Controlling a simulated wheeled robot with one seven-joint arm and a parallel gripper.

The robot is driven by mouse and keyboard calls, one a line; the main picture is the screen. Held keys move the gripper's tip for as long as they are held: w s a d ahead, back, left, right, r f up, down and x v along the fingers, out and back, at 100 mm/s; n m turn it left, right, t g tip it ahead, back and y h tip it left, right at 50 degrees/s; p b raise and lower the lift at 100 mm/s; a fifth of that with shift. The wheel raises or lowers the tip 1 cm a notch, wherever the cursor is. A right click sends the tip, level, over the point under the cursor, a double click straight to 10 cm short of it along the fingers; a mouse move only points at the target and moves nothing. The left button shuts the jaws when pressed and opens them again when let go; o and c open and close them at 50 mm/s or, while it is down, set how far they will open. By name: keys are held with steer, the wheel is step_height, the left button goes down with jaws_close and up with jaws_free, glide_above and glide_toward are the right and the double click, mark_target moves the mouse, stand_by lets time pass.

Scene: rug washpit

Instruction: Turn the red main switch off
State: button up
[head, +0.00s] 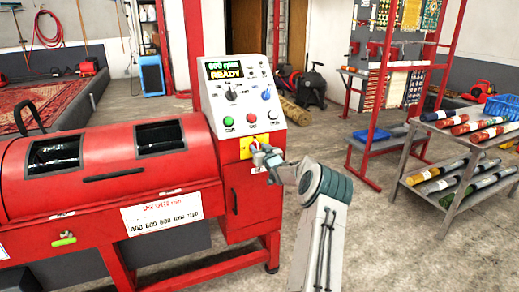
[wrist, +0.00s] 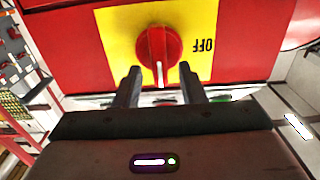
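The red main switch (wrist: 158,47) is a round red knob with a white pointer line, on a yellow plate (wrist: 115,30). The pointer line points toward my gripper in the wrist view, and the word OFF is printed on the plate to the right of the knob. Nothing is between the fingers.
The control panel (head: 240,95) above reads READY, with buttons and dials. The red machine (head: 120,190) fills the left. A shelf of rolled rugs (head: 455,165) and a red rack (head: 400,70) stand right. Floor shows between the machine and the rack.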

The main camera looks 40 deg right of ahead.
jaws_close()
steer(key=shift+w+f+n+b, duration=0.1)
steer(key=shift+n+b, duration=0.2)
steer(key=shift+b, duration=0.15)
steer(key=n+b, duration=0.2)
steer(key=b, duration=0.1)
steer(key=shift+a+f+n, duration=0.15)
steer(key=shift+a+n, duration=0.1)
steer(key=shift+n, duration=0.05)
steer(key=n+b, duration=0.4)
steer(key=n, duration=0.1)
steer(key=n+b, duration=0.5)
steer(key=a+f+n+b, duration=0.1)
steer(key=n+b, duration=0.3)
steer(key=shift+w+f+n+b, duration=0.1)
steer(key=shift+w+n+b, duration=0.05)
steer(key=shift+n+b, duration=0.2)
